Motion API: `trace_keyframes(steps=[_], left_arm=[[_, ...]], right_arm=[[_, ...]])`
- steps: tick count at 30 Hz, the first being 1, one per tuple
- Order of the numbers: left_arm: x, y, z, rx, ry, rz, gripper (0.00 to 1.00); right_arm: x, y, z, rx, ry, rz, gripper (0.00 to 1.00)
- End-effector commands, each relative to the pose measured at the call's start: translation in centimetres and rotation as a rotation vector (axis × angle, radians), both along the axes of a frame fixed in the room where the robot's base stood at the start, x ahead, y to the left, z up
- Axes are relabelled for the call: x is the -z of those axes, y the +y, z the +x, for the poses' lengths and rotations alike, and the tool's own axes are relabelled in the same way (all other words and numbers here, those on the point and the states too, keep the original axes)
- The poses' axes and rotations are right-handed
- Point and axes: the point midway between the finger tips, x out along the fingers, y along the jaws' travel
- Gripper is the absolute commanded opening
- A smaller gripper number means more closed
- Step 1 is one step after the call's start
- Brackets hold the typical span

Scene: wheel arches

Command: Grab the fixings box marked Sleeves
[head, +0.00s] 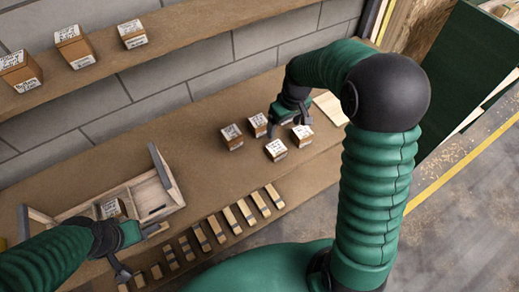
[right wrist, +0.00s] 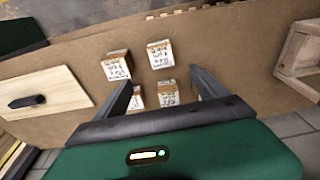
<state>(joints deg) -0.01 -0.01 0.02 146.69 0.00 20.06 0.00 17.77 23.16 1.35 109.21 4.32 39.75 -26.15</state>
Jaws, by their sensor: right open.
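Several small brown fixings boxes with white handwritten labels stand on the bench in a loose group: a left box (head: 232,137), a back box (head: 258,125), a front box (head: 276,150) and a right box (head: 302,135). I cannot read which one says Sleeves. My right gripper (head: 288,124) is open and empty above the group. In the right wrist view two boxes (right wrist: 117,67) (right wrist: 160,54) lie beyond the fingertips (right wrist: 158,78); two nearer boxes (right wrist: 168,93) (right wrist: 137,98) show between the fingers, the latter partly hidden. My left gripper (head: 122,272) is low at the left, its jaws unclear.
An open wooden carrier (head: 172,190) at the left holds another labelled box (head: 110,209). Several wooden blocks (head: 215,228) line the front edge. A pale board (head: 330,108) lies right of the group. More labelled boxes (head: 75,46) stand on the shelf (head: 185,30) above.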

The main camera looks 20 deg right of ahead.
Motion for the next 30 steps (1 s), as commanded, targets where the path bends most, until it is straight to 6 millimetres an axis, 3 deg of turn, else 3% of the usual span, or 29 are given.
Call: trace_keyframes(steps=[4,12,20,25,30], left_arm=[[0.0,0.0,0.0,0.0,-0.001,0.0,0.36],[0.0,0.0,0.0,-0.001,-0.001,0.0,0.36],[-0.3,0.0,0.0,0.0,0.0,0.0,0.36],[-0.7,0.0,0.0,0.0,0.0,0.0,0.36],[-0.7,0.0,0.0,0.0,0.0,0.0,0.36]], right_arm=[[2.5,0.3,0.3,-0.003,0.006,0.0,0.82],[9.4,0.1,1.3,-0.002,0.004,0.002,0.82],[12.5,0.0,1.7,0.0,0.003,0.003,0.82],[15.7,-0.1,2.1,-0.001,0.003,0.002,0.82],[16.6,0.0,2.4,-0.002,-0.001,0.0,0.82]])
